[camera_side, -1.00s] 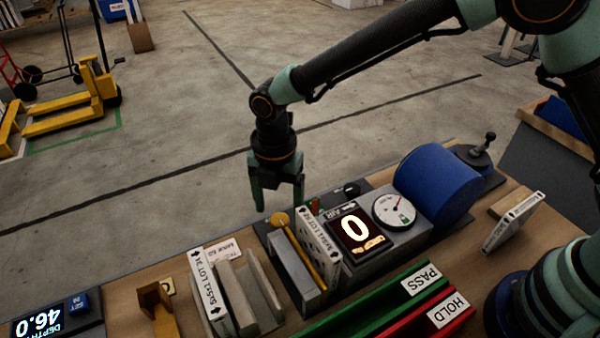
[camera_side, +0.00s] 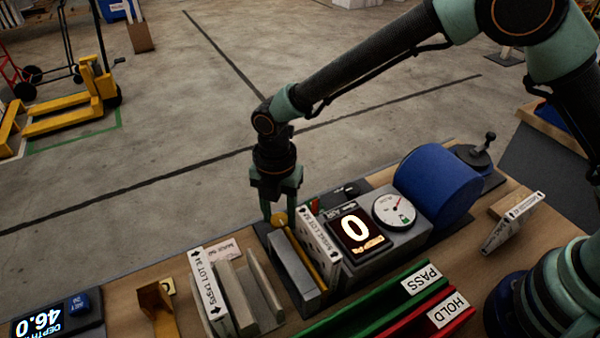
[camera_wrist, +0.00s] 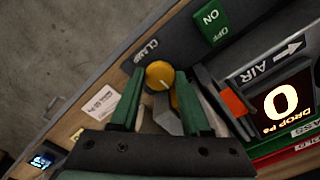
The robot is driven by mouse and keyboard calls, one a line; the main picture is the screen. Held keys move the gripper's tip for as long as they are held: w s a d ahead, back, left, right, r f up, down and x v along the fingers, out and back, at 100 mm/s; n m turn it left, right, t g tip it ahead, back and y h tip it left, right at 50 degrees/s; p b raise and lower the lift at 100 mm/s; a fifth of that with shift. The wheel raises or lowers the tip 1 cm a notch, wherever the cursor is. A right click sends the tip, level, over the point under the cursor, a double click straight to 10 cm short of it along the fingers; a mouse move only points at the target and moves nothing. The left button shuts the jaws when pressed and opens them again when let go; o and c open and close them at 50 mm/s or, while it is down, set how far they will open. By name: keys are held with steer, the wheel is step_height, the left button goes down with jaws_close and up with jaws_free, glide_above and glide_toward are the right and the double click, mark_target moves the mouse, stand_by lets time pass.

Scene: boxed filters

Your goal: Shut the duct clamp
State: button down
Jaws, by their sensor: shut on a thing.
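The duct clamp's round yellow knob (camera_side: 279,220) is at the far end of a yellow bar (camera_side: 305,257) in the side view. My gripper (camera_side: 280,211) points down over it, with its green fingers on either side of the knob. In the wrist view the knob (camera_wrist: 160,74) lies between the two fingertips (camera_wrist: 160,84), beside the CLAMP label (camera_wrist: 146,51), and the jaws are shut on it. A white boxed filter (camera_side: 320,243) stands upright beside the yellow bar. The lower part of the clamp is partly hidden by my fingers in the wrist view.
A display reading 0 (camera_side: 355,231), a dial gauge (camera_side: 394,210) and a blue drum (camera_side: 438,185) stand to the right. Another white box (camera_side: 209,290) stands at left. Green PASS (camera_side: 385,302) and red HOLD (camera_side: 430,322) rails lie in front. An ON/OFF switch (camera_wrist: 211,22) is close to the clamp.

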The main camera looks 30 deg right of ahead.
steer(key=m, duration=0.8)
steer(key=shift+m, duration=0.4)
steer(key=m, duration=0.4)
steer(key=shift+m, duration=2.5)
steer(key=shift+c, duration=1.8)
jaws_free()
steer(key=shift+r, duration=0.1)
